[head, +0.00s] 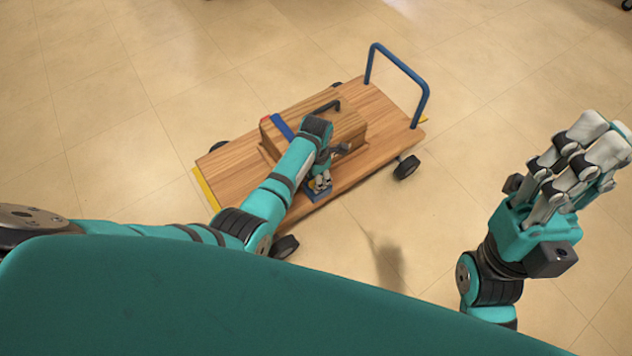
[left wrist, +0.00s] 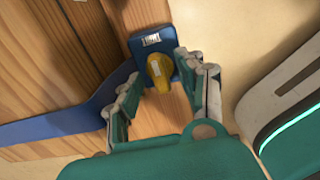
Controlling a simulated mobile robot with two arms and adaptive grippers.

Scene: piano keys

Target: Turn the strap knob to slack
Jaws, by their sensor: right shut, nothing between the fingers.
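The yellow strap knob (left wrist: 160,72) sits on a blue plate (left wrist: 150,42) with a small white label, at the edge of the wooden cart. The blue strap (left wrist: 65,125) runs to the plate's left in the left wrist view. My left gripper (left wrist: 158,68) is open, with its fingers on either side of the knob and gaps visible. In the head view my left gripper (head: 321,183) is over the blue plate (head: 316,193) at the cart's near edge and hides the knob. My right gripper (head: 598,142) is shut and empty, off to the right above the floor.
A wooden box (head: 345,122) with a dark handle rests on the cart deck (head: 385,112), with the strap (head: 280,126) over it. The cart has black wheels (head: 406,167) and a blue push handle (head: 398,73). Tiled floor around it is clear.

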